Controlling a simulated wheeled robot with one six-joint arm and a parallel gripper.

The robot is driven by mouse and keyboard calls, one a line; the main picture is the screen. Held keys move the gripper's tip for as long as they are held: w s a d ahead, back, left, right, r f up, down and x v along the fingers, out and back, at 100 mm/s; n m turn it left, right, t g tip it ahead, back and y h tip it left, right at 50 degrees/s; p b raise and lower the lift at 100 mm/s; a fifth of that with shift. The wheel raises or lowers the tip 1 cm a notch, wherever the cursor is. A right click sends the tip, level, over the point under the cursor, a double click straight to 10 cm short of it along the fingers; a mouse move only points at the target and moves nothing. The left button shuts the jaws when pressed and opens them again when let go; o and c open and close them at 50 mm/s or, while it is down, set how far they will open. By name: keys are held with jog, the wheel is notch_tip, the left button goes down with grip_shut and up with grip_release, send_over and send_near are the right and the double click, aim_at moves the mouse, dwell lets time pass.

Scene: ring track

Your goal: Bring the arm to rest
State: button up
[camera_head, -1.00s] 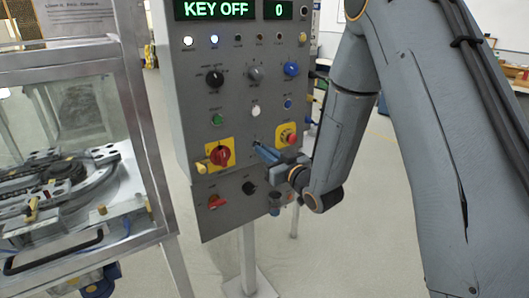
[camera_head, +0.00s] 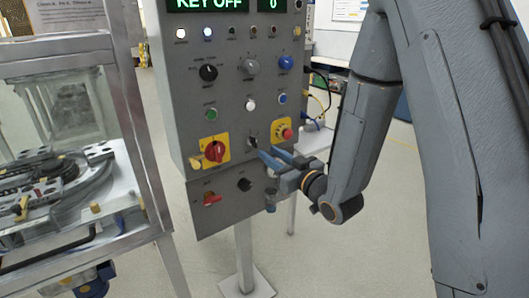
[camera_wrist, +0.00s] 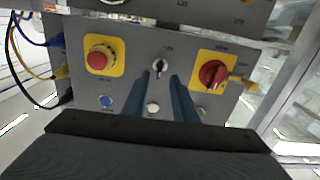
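My gripper (camera_head: 270,153) is in front of the grey control panel (camera_head: 170,90). Its two blue fingers are apart, with nothing seen between them. They point at the small key switch (camera_head: 252,142), and a small gap seems to separate them from it. In the wrist view the key switch (camera_wrist: 159,66) shows just beyond the fingertips (camera_wrist: 164,80). My arm is bent at the right of the head view. The panel display (camera_head: 208,4) reads KEY OFF and 0.
A red rotary switch (camera_head: 215,151) and a red push button (camera_head: 283,131) on yellow plates flank the key switch. A metal-framed case (camera_head: 128,110) holding a ring track (camera_head: 60,190) stands at the left. Cables (camera_wrist: 35,60) hang beside the panel. Open floor lies below my gripper.

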jog(key=shift+s+d, duration=0.4)
jog(key=shift+s, duration=0.15)
jog(key=s+d+f+m+g+h, duration=0.2)
jog(key=s+d+f+g+h, duration=0.15)
jog(key=d, duration=0.25)
jog(key=s+d+f+m+g+h, duration=0.2)
jog(key=s+d+f+g+h, duration=0.1)
jog(key=d+f+h, duration=0.25)
jog(key=s+d+r+m+g, duration=0.1)
jog(key=s+g, duration=0.3)
jog(key=s, duration=0.5)
jog(key=s+d+m+g+h, duration=0.1)
jog(key=s+g, duration=0.3)
jog(key=s, duration=0.6)
jog(key=shift+d+r+m, duration=0.4)
jog(key=shift+d+m, duration=0.1)
jog(key=shift+d, duration=0.35)
jog(key=shift+s, duration=0.1)
